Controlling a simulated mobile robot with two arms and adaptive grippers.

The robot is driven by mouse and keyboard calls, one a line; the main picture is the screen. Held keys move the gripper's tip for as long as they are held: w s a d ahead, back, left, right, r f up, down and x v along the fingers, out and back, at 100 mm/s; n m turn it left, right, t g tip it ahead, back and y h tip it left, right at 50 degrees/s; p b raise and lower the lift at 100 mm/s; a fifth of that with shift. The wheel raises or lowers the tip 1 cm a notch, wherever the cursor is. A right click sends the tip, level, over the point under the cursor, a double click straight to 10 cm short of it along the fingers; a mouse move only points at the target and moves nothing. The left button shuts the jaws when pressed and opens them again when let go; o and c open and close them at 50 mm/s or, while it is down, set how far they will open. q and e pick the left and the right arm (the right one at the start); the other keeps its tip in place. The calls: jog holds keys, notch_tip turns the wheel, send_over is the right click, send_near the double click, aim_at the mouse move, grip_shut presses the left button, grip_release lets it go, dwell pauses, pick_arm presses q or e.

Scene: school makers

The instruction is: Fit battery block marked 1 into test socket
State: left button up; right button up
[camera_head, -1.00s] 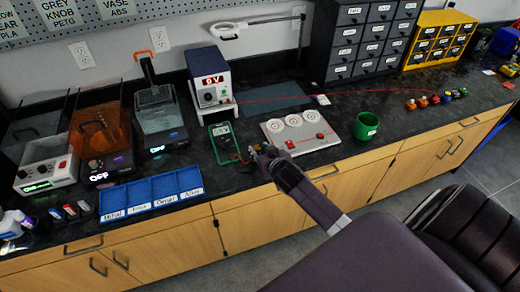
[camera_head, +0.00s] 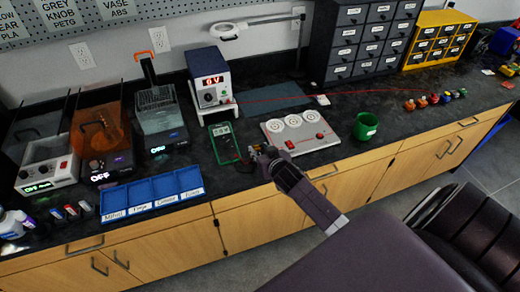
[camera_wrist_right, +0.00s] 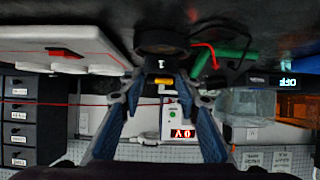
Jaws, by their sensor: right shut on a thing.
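A white board (camera_head: 290,145) with three round white dials and red parts lies on the counter; I cannot tell which part is the test socket. It also shows at the upper left of the right wrist view (camera_wrist_right: 55,35). My right gripper (camera_head: 261,152) is at the board's left front corner, above the counter. In the wrist view its fingers (camera_wrist_right: 164,72) are shut on a small dark round-ended thing (camera_wrist_right: 160,42), with a yellow patch below it. This may be the battery block; no number 1 is readable. My left gripper is not in view.
A green multimeter (camera_head: 225,144) with leads lies left of the gripper. A power supply (camera_head: 211,84) reading 0 V stands behind it. A green cup (camera_head: 366,126) is right of the board. A blue divided tray (camera_head: 151,194) is at the front left.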

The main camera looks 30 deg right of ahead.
aim_at(259, 151)
jog(key=shift+f+b, duration=0.5)
jog(key=shift+f, duration=0.2)
jog(key=o, duration=0.9)
jog(key=shift+r, duration=0.1)
jog(key=shift+p+v, duration=0.8)
jog(key=shift+p, duration=0.1)
jog(key=p+v, duration=0.2)
jog(key=v, duration=0.1)
jog(key=shift+s+r+p, duration=0.15)
jog(key=shift+r+p, duration=0.05)
jog(key=shift+p, duration=0.2)
jog(key=p+v, duration=0.4)
jog(key=v, duration=0.2)
jog(key=shift+f, duration=0.2)
